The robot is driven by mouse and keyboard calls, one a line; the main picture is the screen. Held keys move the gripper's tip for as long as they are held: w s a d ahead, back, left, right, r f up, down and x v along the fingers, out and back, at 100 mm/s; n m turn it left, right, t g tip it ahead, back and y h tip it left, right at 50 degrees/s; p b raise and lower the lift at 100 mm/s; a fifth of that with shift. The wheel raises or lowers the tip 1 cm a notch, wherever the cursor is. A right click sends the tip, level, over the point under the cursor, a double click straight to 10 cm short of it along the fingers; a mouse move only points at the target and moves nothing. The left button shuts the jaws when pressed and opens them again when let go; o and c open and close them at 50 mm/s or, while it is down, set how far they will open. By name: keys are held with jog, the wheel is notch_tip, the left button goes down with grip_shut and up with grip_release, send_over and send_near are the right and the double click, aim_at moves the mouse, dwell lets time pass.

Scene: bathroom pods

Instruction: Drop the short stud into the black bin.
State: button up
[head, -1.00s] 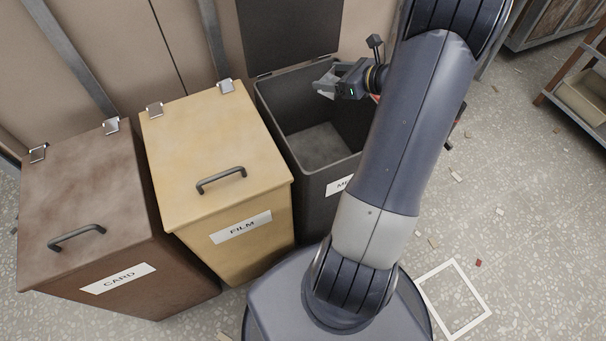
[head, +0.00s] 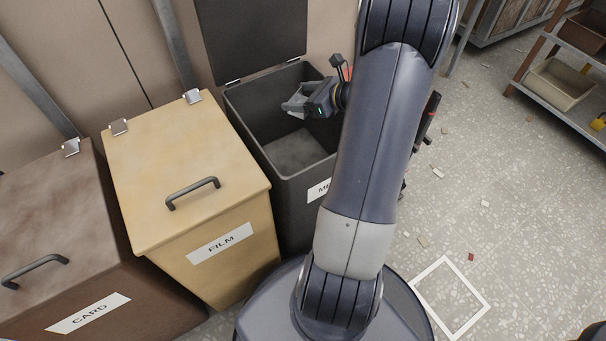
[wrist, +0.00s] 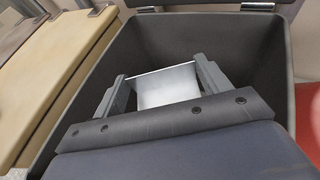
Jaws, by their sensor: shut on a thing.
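My gripper (head: 292,106) is over the open black bin (head: 239,115), near its right side, in the head view. In the wrist view its two fingers (wrist: 166,84) are shut on the short stud (wrist: 167,86), a pale grey metal channel piece. The bin's dark walls (wrist: 270,50) surround the stud on the far side and both sides in that view. The stud shows only as a small pale piece at the fingertips in the head view. The bin's lid (head: 253,38) stands raised at the back. The bare part of the bin's floor that shows looks empty.
A closed yellow bin (head: 185,160) marked FILM stands left of the black bin. A closed brown bin (head: 60,240) marked CARD stands further left. A shelf rack with a beige tray (head: 556,85) is at the right. Small scraps lie on the speckled floor.

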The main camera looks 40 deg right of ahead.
jog(key=o, duration=1.1)
jog(key=p+v, duration=0.2)
jog(key=v, duration=0.8)
jog(key=shift+s+d+r+p, duration=0.1)
jog(key=shift+s+r+p, duration=0.1)
jog(key=shift+s+p, duration=0.15)
jog(key=b+x, duration=0.3)
jog(key=x, duration=0.7)
jog(key=shift+w+f, duration=0.2)
jog(key=shift+f, duration=0.05)
notch_tip(320, 180, up, 3)
jog(key=p, duration=0.3)
jog(key=shift+w+r, duration=0.15)
jog(key=shift+r+p, duration=0.7)
jog(key=shift+r, duration=0.15)
jog(key=shift+f, duration=0.1)
